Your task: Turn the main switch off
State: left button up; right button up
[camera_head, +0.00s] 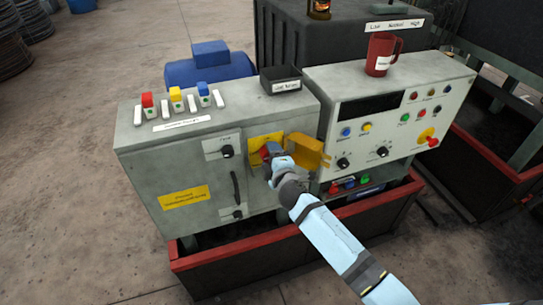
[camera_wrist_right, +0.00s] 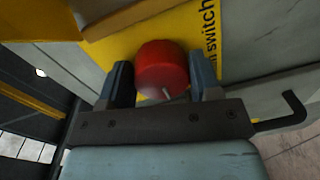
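The main switch is a red knob (camera_wrist_right: 162,70) on a yellow plate (camera_wrist_right: 110,48) with the word "switch" on it. In the head view, a bit of the red knob (camera_head: 265,152) shows on the plate (camera_head: 256,143), mostly behind my right gripper (camera_head: 268,152). A yellow cover (camera_head: 308,150) stands swung open to its right. In the right wrist view my right gripper (camera_wrist_right: 162,85) has one finger on each side of the knob, both seeming to touch it. The knob carries a small pale mark near its lower edge. My left gripper is not in view.
The grey cabinet's left front has a black handle (camera_head: 235,188) and dark knobs. The right panel (camera_head: 400,115) has coloured buttons and dials. A red-rimmed bin (camera_head: 300,241) lies below.

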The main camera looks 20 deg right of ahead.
jog(key=o, duration=0.3)
jog(key=shift+o, duration=0.2)
jog(key=shift+s, duration=0.15)
jog(key=s, duration=1.3)
jog(key=shift+s+d+r+b, duration=0.2)
jog(key=shift+s+r+b, duration=0.05)
jog(key=shift+r+b, duration=0.2)
jog(key=s+f+m+g+y+p, duration=0.1)
jog(key=s+f+m+g+p, duration=0.2)
jog(key=s+m, duration=0.3)
jog(key=s+f+m+g+y+p, duration=0.1)
jog(key=s+f+m+g+p, duration=0.2)
jog(key=s, duration=1.2)
jog(key=f+m+p, duration=0.1)
jog(key=m+p, duration=0.2)
jog(key=m, duration=0.1)
jog(key=shift+s+a+f+y, duration=0.15)
jog(key=shift+a+f+y, duration=0.1)
jog(key=shift+y, duration=0.05)
